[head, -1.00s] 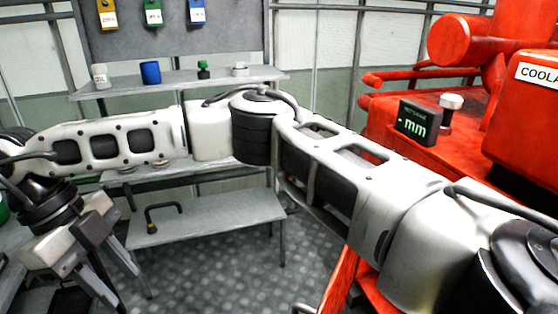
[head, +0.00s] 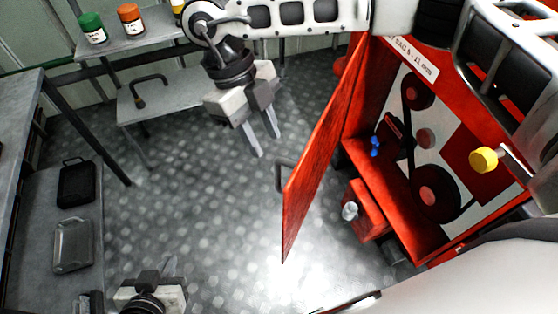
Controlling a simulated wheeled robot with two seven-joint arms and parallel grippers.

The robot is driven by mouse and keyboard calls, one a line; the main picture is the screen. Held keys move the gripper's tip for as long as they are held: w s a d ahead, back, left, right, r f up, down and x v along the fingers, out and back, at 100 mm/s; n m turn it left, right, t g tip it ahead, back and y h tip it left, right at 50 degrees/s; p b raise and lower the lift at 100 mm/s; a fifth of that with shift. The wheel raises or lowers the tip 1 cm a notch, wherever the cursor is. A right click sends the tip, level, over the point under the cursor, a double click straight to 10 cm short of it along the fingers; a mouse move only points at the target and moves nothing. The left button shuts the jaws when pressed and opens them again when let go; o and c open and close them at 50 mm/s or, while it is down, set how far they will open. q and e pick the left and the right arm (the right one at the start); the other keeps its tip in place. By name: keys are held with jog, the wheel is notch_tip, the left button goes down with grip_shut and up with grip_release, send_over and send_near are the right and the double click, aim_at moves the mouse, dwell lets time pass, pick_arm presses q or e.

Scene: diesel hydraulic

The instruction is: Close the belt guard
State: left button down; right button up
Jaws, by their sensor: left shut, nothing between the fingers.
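The belt guard (head: 322,150) is a red hinged panel standing open on the red machine, seen steeply from the side. Its dark handle (head: 282,178) is on the left face. The opening shows a black belt (head: 408,135) around pulleys (head: 436,192). My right gripper (head: 266,147) is upper middle, left of the guard and apart from it. Its fingers point down and are spread with nothing between them. My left gripper (head: 160,270) is at the bottom left, far from the guard; it is shut and empty, and its fingers are partly hidden.
A bench (head: 165,100) with a bent handle stands at the back left. A shelf (head: 122,42) holds green and orange jars. A left shelf (head: 100,230) holds a black case and a clear tray. A yellow knob (head: 483,160) sits right. The floor left of the guard is clear.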

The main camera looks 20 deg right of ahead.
aim_at(278, 168)
jog(key=p+x, duration=0.1)
jog(key=x, duration=0.7)
jog(key=shift+f, duration=0.25)
grip_shut()
